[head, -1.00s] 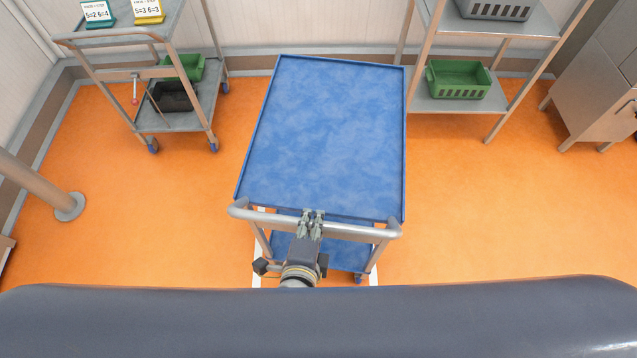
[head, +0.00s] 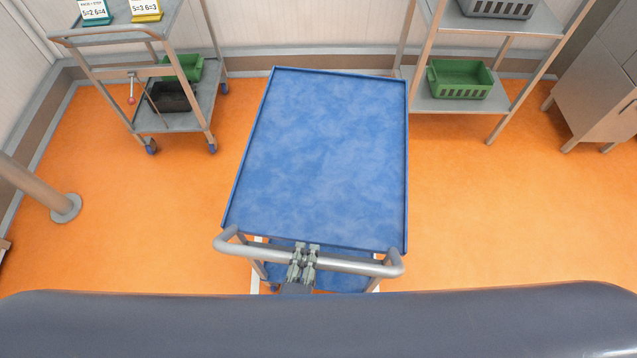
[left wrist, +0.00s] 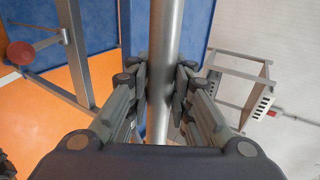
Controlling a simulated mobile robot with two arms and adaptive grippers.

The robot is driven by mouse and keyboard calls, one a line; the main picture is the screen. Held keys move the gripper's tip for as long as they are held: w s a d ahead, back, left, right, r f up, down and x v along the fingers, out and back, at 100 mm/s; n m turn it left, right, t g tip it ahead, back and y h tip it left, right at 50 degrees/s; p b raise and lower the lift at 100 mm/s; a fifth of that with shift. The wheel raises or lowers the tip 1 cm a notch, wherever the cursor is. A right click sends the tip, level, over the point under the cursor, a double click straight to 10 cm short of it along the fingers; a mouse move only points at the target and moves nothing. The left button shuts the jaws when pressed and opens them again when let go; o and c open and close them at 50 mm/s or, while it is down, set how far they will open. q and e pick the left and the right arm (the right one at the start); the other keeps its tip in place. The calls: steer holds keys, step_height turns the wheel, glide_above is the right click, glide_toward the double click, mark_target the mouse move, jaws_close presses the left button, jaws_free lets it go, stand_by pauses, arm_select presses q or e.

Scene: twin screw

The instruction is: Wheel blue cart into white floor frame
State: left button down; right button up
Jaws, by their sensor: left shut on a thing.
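The blue cart (head: 325,160) stands in front of me in the head view, turned slightly, its metal push handle (head: 345,265) toward me. My left gripper (head: 303,262) is shut on that handle a little left of its middle. In the left wrist view the fingers (left wrist: 162,95) close around the handle bar (left wrist: 165,50). Parts of the white floor frame (head: 255,275) show as strips at both sides of the cart's near end; the rest is hidden under the cart. My right gripper is in neither view.
A grey trolley (head: 180,122) with bins and number cards stands at the back left. A metal shelf (head: 455,103) with a green crate (head: 460,78) is close to the cart's far right corner. Orange floor is clear on both sides. A post (head: 65,208) stands at left.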

arm_select(q)
steer(key=s+b, duration=0.2)
steer(key=s, duration=0.1)
steer(key=s+b, duration=0.1)
steer(key=shift+s+a+r+b, duration=0.2)
steer(key=shift+a+b, duration=0.15)
steer(key=c, duration=1.1)
jaws_free()
steer(key=shift+o, duration=0.5)
steer(key=shift+f, duration=0.1)
steer(key=shift+s, duration=0.1)
